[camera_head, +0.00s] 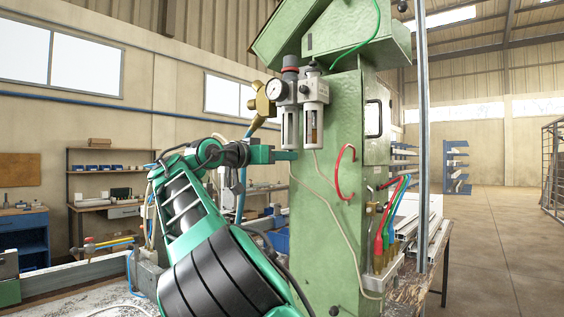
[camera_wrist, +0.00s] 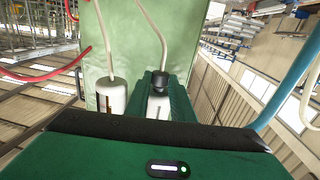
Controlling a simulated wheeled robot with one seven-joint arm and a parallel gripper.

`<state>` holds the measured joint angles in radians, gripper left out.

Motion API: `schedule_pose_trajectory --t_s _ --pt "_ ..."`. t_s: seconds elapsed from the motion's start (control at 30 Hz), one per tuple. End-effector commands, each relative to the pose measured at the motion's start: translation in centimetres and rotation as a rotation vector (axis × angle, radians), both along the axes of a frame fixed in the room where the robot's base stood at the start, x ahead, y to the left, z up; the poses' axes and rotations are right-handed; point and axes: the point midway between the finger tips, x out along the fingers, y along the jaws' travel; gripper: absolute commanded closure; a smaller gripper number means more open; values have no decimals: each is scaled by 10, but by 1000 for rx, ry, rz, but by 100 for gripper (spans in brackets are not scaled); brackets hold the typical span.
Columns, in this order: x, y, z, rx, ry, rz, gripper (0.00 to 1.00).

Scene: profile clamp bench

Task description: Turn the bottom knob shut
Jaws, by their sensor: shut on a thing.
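The bottom knob (camera_wrist: 160,80) is a small dark knob at the end of a pale bowl (camera_wrist: 157,106) in the wrist view, with a thin tube leading from it. My gripper (camera_wrist: 164,88) has its green fingers on either side of the knob and is shut on it. In the head view my gripper (camera_head: 288,155) reaches in from the left, just under the left clear bowl (camera_head: 290,130) of the regulator unit. The fingers hide the knob there. I cannot tell how far the knob is turned.
A second bowl (camera_head: 313,128) hangs close to the right; it also shows in the wrist view (camera_wrist: 112,96). A round gauge (camera_head: 277,90) and a brass fitting (camera_head: 262,103) sit above my gripper. The green column (camera_head: 340,210) stands right behind. A loose pale tube hangs below.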

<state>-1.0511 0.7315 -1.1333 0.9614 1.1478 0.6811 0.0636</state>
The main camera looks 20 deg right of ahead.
Motion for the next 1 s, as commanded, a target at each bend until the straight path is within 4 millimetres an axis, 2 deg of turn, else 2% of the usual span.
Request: schedule_pose_trajectory --t_s 0.37,1.0 --pt "-1 0 0 0 4 102 100" --pt "-7 -7 0 1 1 440 100"
